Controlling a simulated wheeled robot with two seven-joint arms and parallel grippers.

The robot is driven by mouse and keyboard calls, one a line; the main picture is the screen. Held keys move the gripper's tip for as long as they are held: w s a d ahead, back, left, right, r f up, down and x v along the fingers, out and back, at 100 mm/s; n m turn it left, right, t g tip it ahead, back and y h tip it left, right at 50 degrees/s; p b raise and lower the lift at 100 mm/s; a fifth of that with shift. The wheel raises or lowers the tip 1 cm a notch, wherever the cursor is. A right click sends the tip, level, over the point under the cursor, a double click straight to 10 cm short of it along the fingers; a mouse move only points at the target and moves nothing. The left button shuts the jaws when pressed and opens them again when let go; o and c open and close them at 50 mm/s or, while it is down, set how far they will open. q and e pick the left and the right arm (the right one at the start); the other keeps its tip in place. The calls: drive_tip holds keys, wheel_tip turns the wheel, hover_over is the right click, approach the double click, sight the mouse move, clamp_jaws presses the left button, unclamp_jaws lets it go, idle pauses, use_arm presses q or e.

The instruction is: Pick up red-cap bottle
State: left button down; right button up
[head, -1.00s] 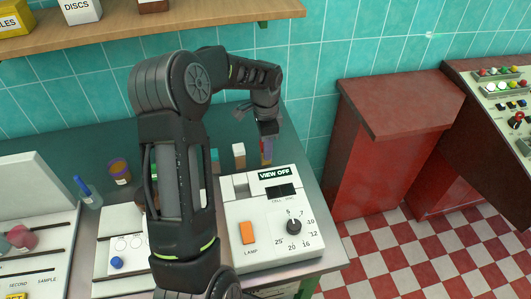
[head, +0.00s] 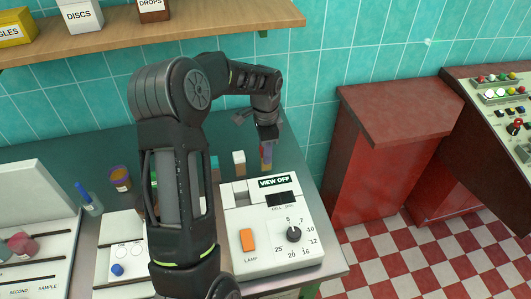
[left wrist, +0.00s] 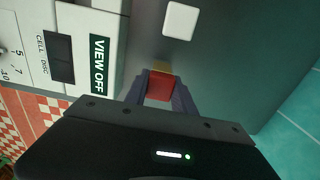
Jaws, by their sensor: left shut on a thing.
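The red-cap bottle (left wrist: 161,86) shows its red top between the two fingers of my left gripper (left wrist: 160,93) in the left wrist view. The fingers are shut on it from both sides. In the head view the bottle (head: 265,154) is a small, narrow upright shape below my left gripper (head: 266,138), behind the white VIEW OFF device. Most of its body is hidden by the gripper, and I cannot tell whether its base touches the bench. My right gripper is not in view.
The white VIEW OFF device (head: 262,218) stands just in front of the bottle. A white-capped bottle (head: 239,162) is close on its left. The bench ends at the right.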

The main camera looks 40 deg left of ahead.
use_arm(q)
wheel_tip(320, 180, up, 4)
drive_tip(key=shift+f+p, duration=0.1)
drive_tip(key=shift+p, duration=0.7)
wheel_tip(320, 180, up, 5)
drive_tip(key=shift+r, duration=0.1)
